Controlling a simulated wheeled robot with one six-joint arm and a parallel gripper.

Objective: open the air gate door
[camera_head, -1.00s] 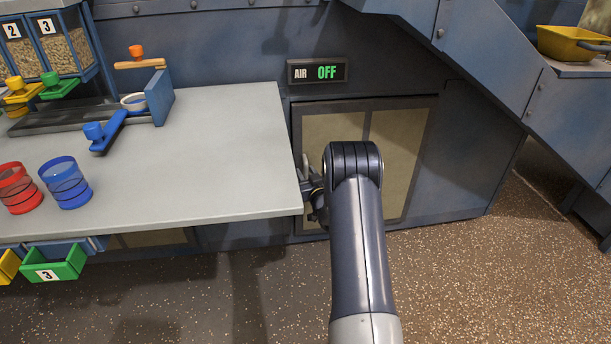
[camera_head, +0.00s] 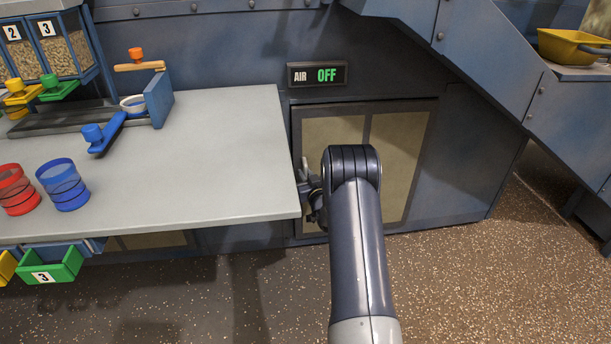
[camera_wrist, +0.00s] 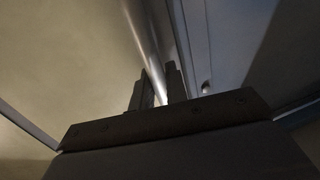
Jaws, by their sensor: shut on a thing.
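The air gate door (camera_head: 400,165) is a dark-framed panel with two tan panes, low in the blue machine wall. It looks shut or nearly shut; I cannot tell if there is a small gap. Its pale upright handle (camera_head: 304,168) shows at the door's left side, beside the table's right edge. My gripper (camera_head: 308,188) is at the handle, partly hidden by my arm. In the wrist view my gripper (camera_wrist: 158,88) has its two dark fingers on either side of the shiny handle bar (camera_wrist: 150,55), shut on it.
A sign (camera_head: 317,74) above the door reads AIR OFF. A grey table (camera_head: 210,150) with red and blue cups reaches close to my gripper's left. A slanted blue chute (camera_head: 490,70) rises at the right. Speckled floor in front of the door is clear.

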